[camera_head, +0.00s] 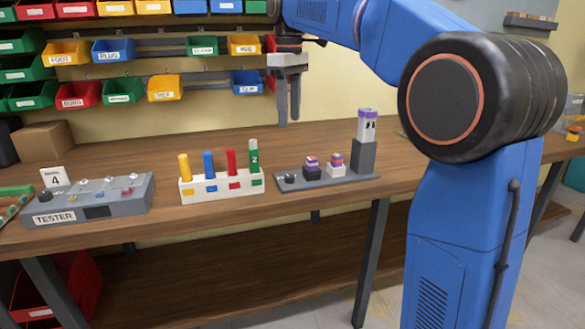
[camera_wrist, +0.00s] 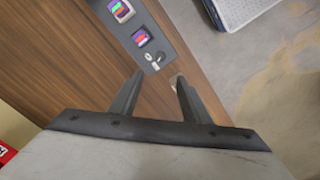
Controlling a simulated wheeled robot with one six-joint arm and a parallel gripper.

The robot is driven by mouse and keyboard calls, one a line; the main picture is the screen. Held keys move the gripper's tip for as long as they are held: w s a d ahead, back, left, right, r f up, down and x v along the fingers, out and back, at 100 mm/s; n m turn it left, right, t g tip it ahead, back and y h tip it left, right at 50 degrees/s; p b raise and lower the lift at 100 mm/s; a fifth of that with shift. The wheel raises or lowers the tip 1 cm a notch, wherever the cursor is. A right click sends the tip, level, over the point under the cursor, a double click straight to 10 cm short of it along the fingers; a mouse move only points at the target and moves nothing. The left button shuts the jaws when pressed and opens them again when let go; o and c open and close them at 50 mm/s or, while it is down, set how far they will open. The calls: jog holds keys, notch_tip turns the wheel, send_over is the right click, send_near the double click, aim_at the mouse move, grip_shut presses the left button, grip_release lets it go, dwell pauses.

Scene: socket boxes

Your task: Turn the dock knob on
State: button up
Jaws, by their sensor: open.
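The dock (camera_head: 345,183) is a flat grey base on the wooden bench, with a taller grey post at its right end. Its small dark knob (camera_head: 290,178) sits at the left end of the base. In the wrist view the knob (camera_wrist: 151,57) shows small at the end of the dock (camera_wrist: 163,35), just beyond the fingertips. My gripper (camera_head: 288,122) is open and empty, pointing down above the knob end of the dock and apart from it. Its two fingers also show in the wrist view (camera_wrist: 158,76). The knob's exact pointing is too small to tell.
Two small blocks with purple tops (camera_head: 312,168) stand on the dock near the knob. A white-and-purple piece (camera_head: 367,126) tops the post. Left are a rack (camera_head: 222,190) of coloured pegs and a grey tester box (camera_head: 88,205). Labelled bins (camera_head: 113,50) hang behind. Bare bench lies right of the dock.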

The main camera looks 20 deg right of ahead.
aim_at(289, 176)
notch_tip(289, 176, down, 17)
jog(key=shift+f, duration=0.1)
dwell(0.6)
jog(key=c, duration=1)
